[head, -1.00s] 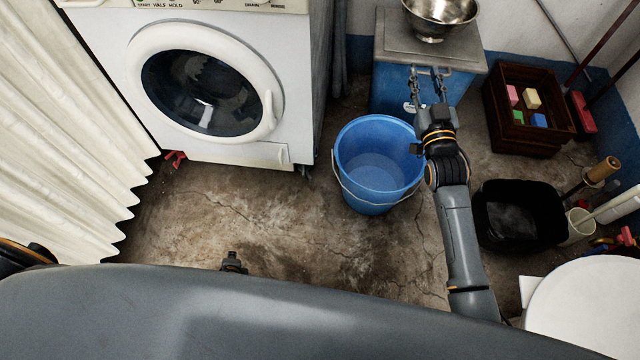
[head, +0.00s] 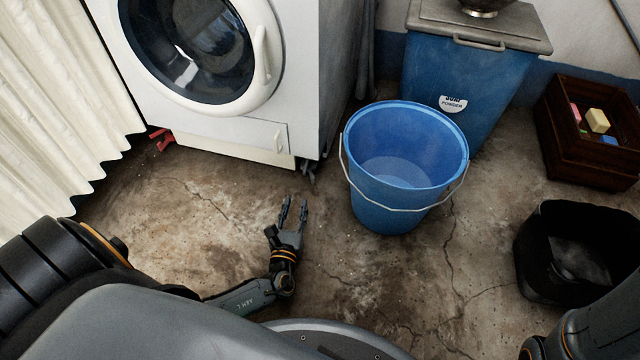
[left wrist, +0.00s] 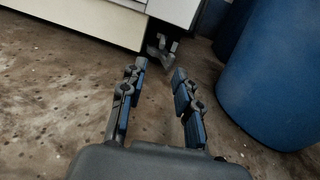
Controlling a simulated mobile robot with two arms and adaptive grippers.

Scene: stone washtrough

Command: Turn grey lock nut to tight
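The grey lock nut appears to be the small grey winged part on the foot under the washing machine's right front corner (head: 308,170). It also shows in the left wrist view (left wrist: 160,52), just beyond the fingers, on a short dark foot. Its turning position is hard to tell. My left gripper (head: 293,202) is low over the floor in front of that corner, pointing at it. In the left wrist view my left gripper (left wrist: 158,72) has its fingers apart with nothing between them, short of the nut. My right gripper is out of view.
A blue bucket (head: 385,208) stands right of my left gripper, with a blue powder bin (head: 425,85) behind it. A red part (head: 160,138) is at the machine's left foot. A black tub (head: 535,255) and brown crate (head: 575,160) are at right. The floor at centre left is clear.

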